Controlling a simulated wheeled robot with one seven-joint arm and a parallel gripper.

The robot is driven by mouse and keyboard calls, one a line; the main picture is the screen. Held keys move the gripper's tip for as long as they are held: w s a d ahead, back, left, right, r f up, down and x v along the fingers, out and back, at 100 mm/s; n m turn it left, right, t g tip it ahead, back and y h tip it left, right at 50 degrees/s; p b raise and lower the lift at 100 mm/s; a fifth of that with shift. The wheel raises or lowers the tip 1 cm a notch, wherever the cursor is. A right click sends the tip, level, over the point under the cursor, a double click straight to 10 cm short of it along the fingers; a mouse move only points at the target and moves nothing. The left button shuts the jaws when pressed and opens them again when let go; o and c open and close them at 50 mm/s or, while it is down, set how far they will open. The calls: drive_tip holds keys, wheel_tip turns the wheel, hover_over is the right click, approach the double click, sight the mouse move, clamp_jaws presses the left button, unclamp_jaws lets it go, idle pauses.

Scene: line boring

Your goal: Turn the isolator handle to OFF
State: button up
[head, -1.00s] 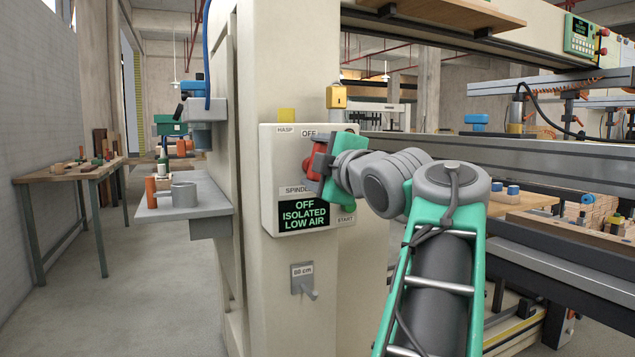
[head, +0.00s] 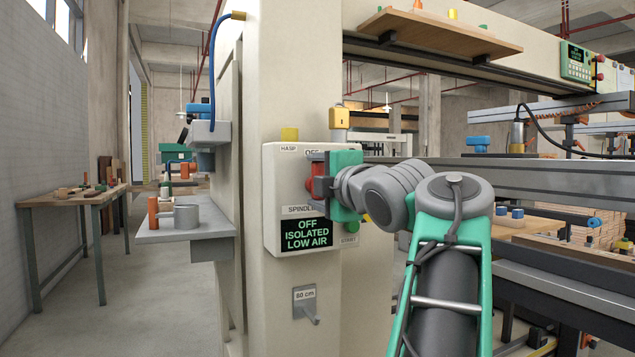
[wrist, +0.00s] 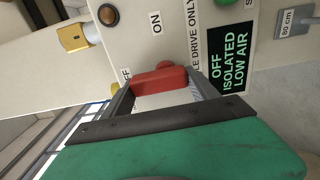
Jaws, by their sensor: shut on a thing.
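The isolator box (head: 285,160) is a cream panel on the machine column. Its red handle (head: 311,178) is mostly hidden in the head view by my gripper (head: 322,184), which is shut on it. In the wrist view the red handle (wrist: 160,79) lies between the two fingers of my gripper (wrist: 158,92), with one end towards the partly hidden OFF label (wrist: 125,75). The ON label (wrist: 155,23) stands off to the side. The dark display (head: 306,235) reads OFF ISOLATED LOW AIR in green.
Below are a grey hook (head: 306,305) and an 80 cm label. A grey shelf (head: 185,232) juts out at left. Machine beams fill the right side.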

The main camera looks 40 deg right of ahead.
drive_tip(key=o, duration=1.4)
drive_tip(key=shift+c, duration=0.2)
drive_tip(key=v, duration=0.7)
drive_tip(key=shift+s+p, duration=0.4)
drive_tip(key=shift+a, duration=0.15)
